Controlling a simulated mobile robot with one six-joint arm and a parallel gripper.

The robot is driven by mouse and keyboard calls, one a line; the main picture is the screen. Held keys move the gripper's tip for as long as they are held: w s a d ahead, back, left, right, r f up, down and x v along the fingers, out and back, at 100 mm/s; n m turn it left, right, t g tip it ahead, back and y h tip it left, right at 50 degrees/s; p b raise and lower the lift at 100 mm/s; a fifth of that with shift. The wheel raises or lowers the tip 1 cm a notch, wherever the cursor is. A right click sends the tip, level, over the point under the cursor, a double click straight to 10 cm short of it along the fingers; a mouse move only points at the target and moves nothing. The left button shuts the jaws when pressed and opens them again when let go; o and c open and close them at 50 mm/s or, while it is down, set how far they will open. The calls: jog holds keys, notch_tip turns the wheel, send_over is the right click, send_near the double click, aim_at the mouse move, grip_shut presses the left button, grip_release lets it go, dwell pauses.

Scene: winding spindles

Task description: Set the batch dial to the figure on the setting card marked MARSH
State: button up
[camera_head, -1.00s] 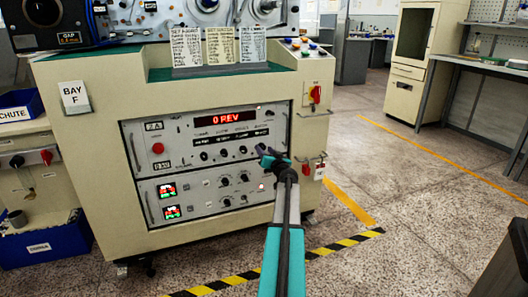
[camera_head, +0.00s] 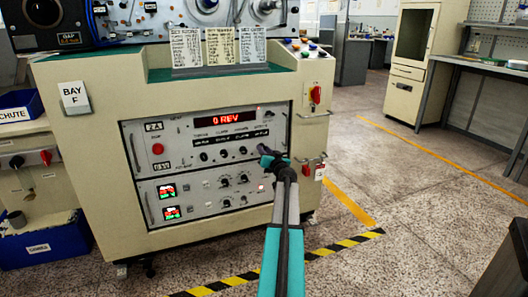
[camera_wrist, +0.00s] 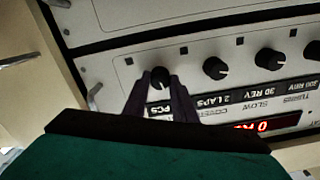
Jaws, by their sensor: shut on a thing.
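My gripper (camera_head: 265,151) is at the right end of the knob row on the grey control panel (camera_head: 180,140). In the wrist view my gripper (camera_wrist: 160,88) is shut on a black round knob (camera_wrist: 160,74), one finger on each side. A label strip (camera_wrist: 160,108) beside it shows "PCS", its figure partly hidden by a finger. The batch dial's name is not readable on it. Three setting cards (camera_head: 186,47), (camera_head: 220,46), (camera_head: 252,44) stand on top of the machine; their writing is too small to read, so I cannot tell which is MARSH.
Other knobs (camera_wrist: 215,68), (camera_wrist: 269,59) sit close beside the held one, with labels "2 LAPS" and "30 REV". A red display (camera_head: 226,118) reads "0 REV". A red switch (camera_head: 315,94) and metal handles are at the machine's right. The floor at right is clear.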

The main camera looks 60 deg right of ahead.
jog(key=shift+f+m+b, duration=0.1)
jog(key=shift+m+b, duration=0.35)
jog(key=shift+m, duration=0.05)
jog(key=m+b, duration=0.2)
jog(key=m, duration=0.8)
jog(key=shift+m, duration=0.3)
dwell(0.4)
jog(key=o, duration=1)
jog(key=shift+o, duration=0.2)
